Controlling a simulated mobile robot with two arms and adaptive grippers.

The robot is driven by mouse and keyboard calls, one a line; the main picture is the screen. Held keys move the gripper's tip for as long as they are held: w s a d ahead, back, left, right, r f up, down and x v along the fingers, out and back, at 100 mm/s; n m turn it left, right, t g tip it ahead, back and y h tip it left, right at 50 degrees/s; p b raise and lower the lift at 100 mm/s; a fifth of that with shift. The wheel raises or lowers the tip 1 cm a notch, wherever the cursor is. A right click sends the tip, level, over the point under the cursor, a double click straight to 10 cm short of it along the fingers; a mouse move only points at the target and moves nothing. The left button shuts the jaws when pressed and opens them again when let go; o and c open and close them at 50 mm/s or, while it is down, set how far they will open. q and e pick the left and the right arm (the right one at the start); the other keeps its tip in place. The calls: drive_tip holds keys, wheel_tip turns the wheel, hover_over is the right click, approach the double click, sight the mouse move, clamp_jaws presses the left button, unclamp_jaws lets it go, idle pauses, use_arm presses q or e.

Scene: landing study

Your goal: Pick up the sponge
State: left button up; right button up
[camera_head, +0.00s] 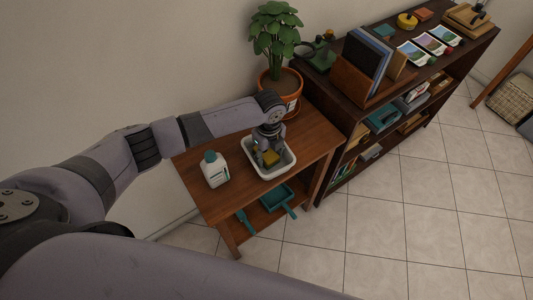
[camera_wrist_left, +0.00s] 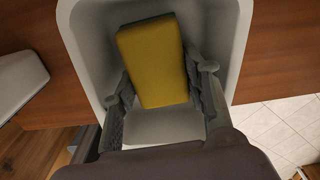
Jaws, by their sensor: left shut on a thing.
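The yellow sponge (camera_wrist_left: 155,65) has a dark green layer along its far edge. It is in the white tub (camera_wrist_left: 88,40), tilted within it in the left wrist view. My left gripper (camera_wrist_left: 163,92) reaches down into the tub, with its two fingers on either side of the sponge, shut on it. The tub stands on a small wooden table (camera_head: 225,197). My right gripper is in neither view.
A white bottle (camera_head: 214,172) with a teal cap stands left of the tub. A potted plant (camera_head: 278,80) stands behind. A teal dustpan (camera_head: 278,199) lies on the lower shelf. A dark bookshelf (camera_head: 345,105) adjoins the table at right. Tiled floor in front is clear.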

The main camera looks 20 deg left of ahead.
sight(269, 154)
use_arm(q)
drive_tip(key=shift+r, duration=0.15)
wheel_tip(269, 154, up, 20)
drive_tip(key=b, duration=0.1)
idle(0.3)
drive_tip(key=shift+o, duration=1)
drive_tip(key=c, duration=0.6)
